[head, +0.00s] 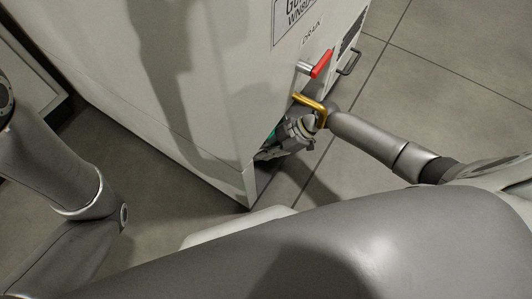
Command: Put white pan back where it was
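I cannot make out a white pan for certain in the head view. My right gripper (270,152) is at the near lower corner of a big white machine (215,70), below its drain valve. Its fingertips are largely hidden by the machine's edge and by its own body, so I cannot see whether it is open or holds something. A brass-coloured bent handle (312,104) shows just above the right wrist. My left arm comes in at the left, but its gripper is out of view.
A red-handled valve (321,64) sticks out below the word DRAIN on the machine. A dark pull handle (349,62) is further along. The tiled floor (450,60) at upper right is clear. A pale framed object (28,85) stands at upper left.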

